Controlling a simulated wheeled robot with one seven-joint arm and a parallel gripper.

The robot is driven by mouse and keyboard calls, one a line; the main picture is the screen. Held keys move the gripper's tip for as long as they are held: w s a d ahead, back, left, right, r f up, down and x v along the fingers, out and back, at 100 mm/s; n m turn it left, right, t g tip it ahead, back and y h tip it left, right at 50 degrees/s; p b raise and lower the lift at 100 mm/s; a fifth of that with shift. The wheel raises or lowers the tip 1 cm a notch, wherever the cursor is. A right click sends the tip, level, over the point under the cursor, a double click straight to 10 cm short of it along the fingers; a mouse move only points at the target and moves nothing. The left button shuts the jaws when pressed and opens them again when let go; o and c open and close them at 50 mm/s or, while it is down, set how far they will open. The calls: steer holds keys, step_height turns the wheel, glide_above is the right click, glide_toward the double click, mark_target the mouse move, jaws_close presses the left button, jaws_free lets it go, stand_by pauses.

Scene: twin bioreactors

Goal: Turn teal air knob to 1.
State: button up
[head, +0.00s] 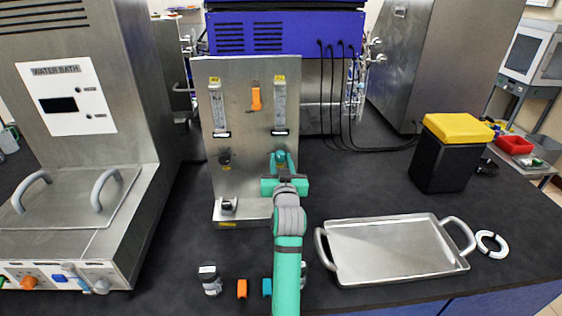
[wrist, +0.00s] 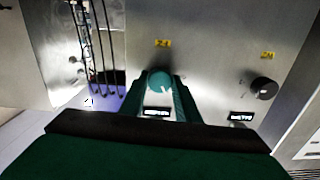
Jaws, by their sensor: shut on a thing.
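The teal air knob (wrist: 160,82) sits on the steel front panel (head: 243,125) of the bioreactor unit. In the wrist view it lies between the two teal fingers of my gripper (wrist: 163,98), which is shut on it. A white mark shows on the knob's edge, toward the lower right in that view. A dark label with white print lies just below the knob there. In the head view my gripper (head: 284,165) is at the lower right of the panel and covers much of the knob (head: 281,154). The scale around the knob is not readable.
A black knob (head: 225,158) is left of my gripper on the panel, with flow tubes (head: 280,103) and an orange part (head: 256,99) above. A metal tray (head: 395,250), a small jar (head: 210,280) and an orange block (head: 242,288) lie on the bench. Black cables (head: 331,95) hang at right.

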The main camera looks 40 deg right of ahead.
steer(key=shift+f, duration=0.1)
steer(key=o, duration=1)
steer(key=shift+o, duration=0.2)
steer(key=shift+s, duration=0.1)
steer(key=v, duration=1)
steer(key=shift+s+a, duration=0.25)
steer(key=shift+s, duration=0.1)
